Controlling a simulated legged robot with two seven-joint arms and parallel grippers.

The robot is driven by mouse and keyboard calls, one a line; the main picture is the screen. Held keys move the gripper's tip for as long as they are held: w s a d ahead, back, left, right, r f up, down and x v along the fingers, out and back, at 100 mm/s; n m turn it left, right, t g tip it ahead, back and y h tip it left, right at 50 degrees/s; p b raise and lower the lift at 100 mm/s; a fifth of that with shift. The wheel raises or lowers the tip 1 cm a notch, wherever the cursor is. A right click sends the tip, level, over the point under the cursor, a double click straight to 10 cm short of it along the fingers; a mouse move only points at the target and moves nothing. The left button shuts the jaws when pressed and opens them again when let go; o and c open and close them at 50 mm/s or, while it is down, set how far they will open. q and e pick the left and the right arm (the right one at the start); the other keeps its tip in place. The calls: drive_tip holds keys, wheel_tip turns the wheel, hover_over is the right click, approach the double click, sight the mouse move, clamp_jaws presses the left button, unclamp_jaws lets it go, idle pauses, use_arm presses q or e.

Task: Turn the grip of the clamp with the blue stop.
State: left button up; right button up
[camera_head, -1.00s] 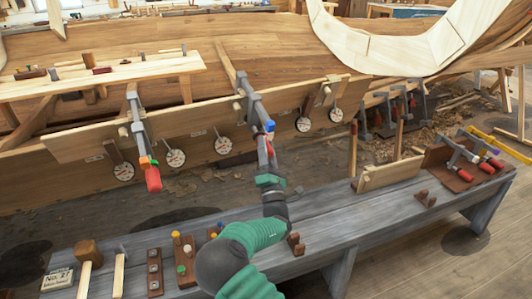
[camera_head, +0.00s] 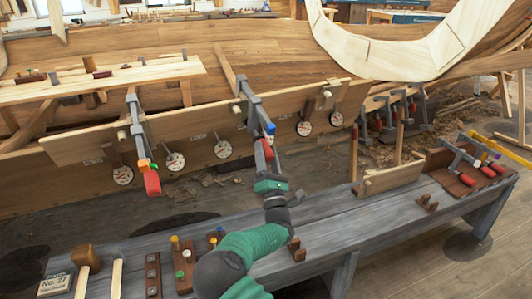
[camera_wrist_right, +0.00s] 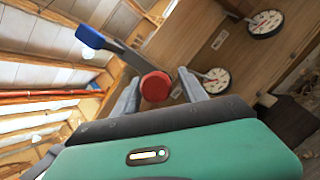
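The clamp with the blue stop (camera_head: 252,108) hangs on the plank edge near the middle of the head view. Its blue stop (camera_head: 270,128) also shows at upper left in the right wrist view (camera_wrist_right: 90,37). Its red grip (camera_wrist_right: 155,86) points at the wrist camera, between the two fingers of my right gripper (camera_wrist_right: 160,90). The fingers stand apart on either side of the grip, with a narrow gap at the right one. In the head view my right gripper (camera_head: 266,158) is just below the clamp and partly hides the grip. My left gripper is out of view.
Another clamp with a red grip (camera_head: 152,182) hangs to the left. Round dials (camera_head: 223,148) line the plank. The grey bench (camera_head: 340,222) below carries a mallet (camera_head: 86,258), pegged blocks and a rack of red-gripped clamps (camera_head: 470,165) at right.

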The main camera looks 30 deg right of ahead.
drive_tip(key=shift+o, duration=0.2)
drive_tip(key=shift+s+r, duration=0.1)
drive_tip(key=shift+r, duration=0.05)
drive_tip(key=p+v, duration=0.2)
drive_tip(key=v, duration=1.5)
